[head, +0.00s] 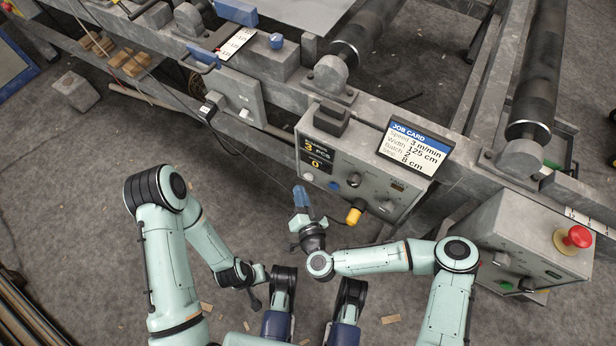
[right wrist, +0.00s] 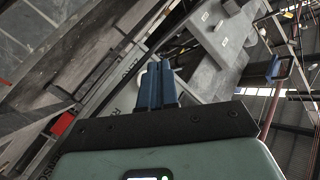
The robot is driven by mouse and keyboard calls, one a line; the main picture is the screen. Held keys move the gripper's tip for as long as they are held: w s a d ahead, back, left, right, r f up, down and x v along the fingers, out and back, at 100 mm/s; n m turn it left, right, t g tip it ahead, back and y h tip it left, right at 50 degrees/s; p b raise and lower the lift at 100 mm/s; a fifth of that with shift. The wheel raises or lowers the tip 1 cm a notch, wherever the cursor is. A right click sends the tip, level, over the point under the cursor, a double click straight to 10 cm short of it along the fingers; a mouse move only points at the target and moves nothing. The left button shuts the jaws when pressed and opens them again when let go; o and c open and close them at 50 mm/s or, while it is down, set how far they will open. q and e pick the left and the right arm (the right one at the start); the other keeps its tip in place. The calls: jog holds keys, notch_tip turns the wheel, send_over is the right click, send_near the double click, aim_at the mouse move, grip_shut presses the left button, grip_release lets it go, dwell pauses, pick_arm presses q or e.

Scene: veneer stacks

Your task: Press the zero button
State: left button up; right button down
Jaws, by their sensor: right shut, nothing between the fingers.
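The grey control box (head: 372,197) hangs on the machine frame in the head view. Its black display (head: 317,155) reads 3 PCS with a 0 below. Small buttons and knobs sit on its face, including a blue button (head: 334,186) and a yellow knob (head: 354,214). The shut fingers (right wrist: 157,86) also show in the right wrist view. My left gripper (head: 256,297) is low, away from the box, its fingers unclear.
A job card (head: 412,149) stands on the box's right. A second grey box with a red emergency button (head: 573,238) is at right. Another grey panel (head: 230,90) is up left. Cables hang near the boxes. Wood scraps lie on the open floor.

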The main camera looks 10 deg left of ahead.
jog(key=shift+w+d, duration=0.25)
jog(key=shift+w, duration=0.35)
jog(key=shift+w, duration=0.15)
dwell(1.6)
jog(key=shift+w+d, duration=0.15)
jog(key=shift+w, duration=0.1)
jog(key=shift+w+d, duration=0.15)
jog(key=shift+w, duration=0.3)
dwell(0.9)
jog(key=shift+p, duration=0.3)
jog(key=shift+s+a+p, duration=0.3)
jog(key=shift+s+p, duration=0.15)
jog(key=shift+s, duration=0.4)
jog(key=shift+s, duration=0.1)
